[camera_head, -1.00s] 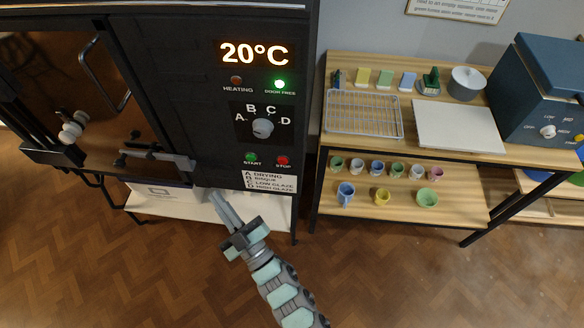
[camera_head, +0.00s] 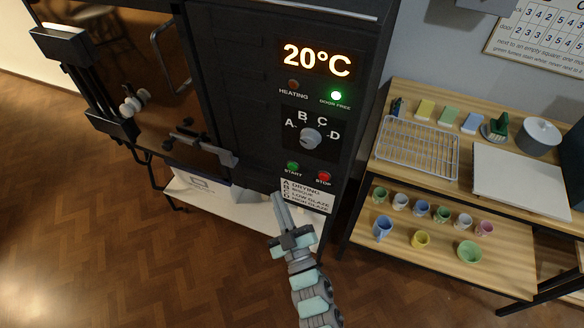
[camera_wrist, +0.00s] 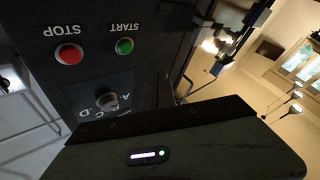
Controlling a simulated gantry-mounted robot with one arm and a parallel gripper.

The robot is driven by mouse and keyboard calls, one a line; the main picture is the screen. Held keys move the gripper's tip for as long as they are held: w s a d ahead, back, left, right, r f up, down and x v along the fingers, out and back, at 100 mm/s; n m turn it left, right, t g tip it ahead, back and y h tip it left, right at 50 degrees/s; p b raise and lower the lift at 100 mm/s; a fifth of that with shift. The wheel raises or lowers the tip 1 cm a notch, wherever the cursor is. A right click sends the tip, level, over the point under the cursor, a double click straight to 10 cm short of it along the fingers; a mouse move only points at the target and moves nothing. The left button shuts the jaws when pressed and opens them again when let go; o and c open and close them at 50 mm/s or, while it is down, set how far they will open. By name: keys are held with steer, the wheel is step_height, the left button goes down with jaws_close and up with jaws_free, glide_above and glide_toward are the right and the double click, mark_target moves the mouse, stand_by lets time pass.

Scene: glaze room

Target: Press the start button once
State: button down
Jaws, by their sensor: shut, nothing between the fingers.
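The green START button (camera_head: 292,167) is on the black kiln panel, left of the red STOP button (camera_head: 324,177). Both also show upside down in the wrist view, START (camera_wrist: 124,46) in green and STOP (camera_wrist: 69,54) in red. The dial (camera_head: 311,138) above them points about between B and C. My gripper (camera_head: 279,200) is shut and empty, below and a little left of the START button and apart from it in the head view. Its fingertips point up toward the panel. The fingers are not clearly visible in the wrist view.
The kiln display (camera_head: 317,61) reads 20°C. The DOOR FREE lamp (camera_head: 336,96) is lit green; the HEATING lamp (camera_head: 293,84) is dark. A label (camera_head: 306,196) sits below the buttons. A wooden shelf (camera_head: 400,268) with cups stands to the right.

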steer(key=w+d, duration=0.2)
steer(key=w, duration=0.4)
steer(key=shift+d+b, duration=0.4)
stand_by(1.7)
steer(key=shift+w+d+r, duration=0.1)
steer(key=shift+w+d, duration=0.05)
steer(key=shift+w, duration=0.25)
steer(key=shift+w+d, duration=0.2)
steer(key=shift+w, duration=0.15)
stand_by(0.5)
stand_by(0.4)
steer(key=shift+s+a, duration=0.35)
steer(key=shift+s, duration=0.4)
steer(key=shift+s, duration=0.15)
steer(key=shift+s+a+p, duration=0.2)
steer(key=shift+s+a, duration=0.15)
steer(key=shift+s, duration=0.35)
steer(key=shift+s+a+p, duration=0.15)
steer(key=shift+s+a, duration=0.2)
steer(key=shift+s, duration=0.35)
steer(key=shift+s+a+p, duration=0.2)
steer(key=shift+s+a, duration=0.15)
steer(key=shift+s, duration=0.35)
